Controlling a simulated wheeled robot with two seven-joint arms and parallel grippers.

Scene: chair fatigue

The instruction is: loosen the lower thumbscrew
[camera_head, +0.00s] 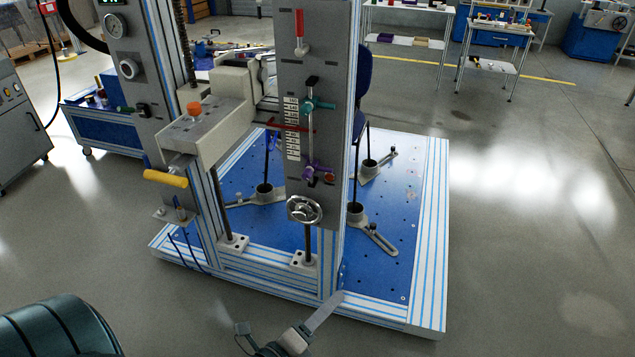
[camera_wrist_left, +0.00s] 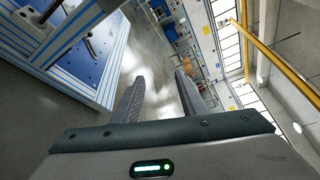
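A purple thumbscrew (camera_head: 318,171) sits low on the grey upright panel (camera_head: 296,60) of the test rig, below a teal thumbscrew (camera_head: 318,105) on the same slotted column. I take the purple one as the lower thumbscrew. My left gripper (camera_head: 290,311) is at the bottom of the head view, in front of and below the rig's base, well apart from both thumbscrews. In the left wrist view my left gripper (camera_wrist_left: 160,78) has its two fingers spread with nothing between them. No thumbscrew can be made out in that view. My right gripper does not show.
A chrome handwheel (camera_head: 304,209) is below the purple thumbscrew. A yellow handle (camera_head: 166,178) and a grey block with an orange knob (camera_head: 194,109) stand left of the panel. The blue base plate (camera_head: 395,215) has a striped frame. Open floor (camera_head: 530,230) lies to the right.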

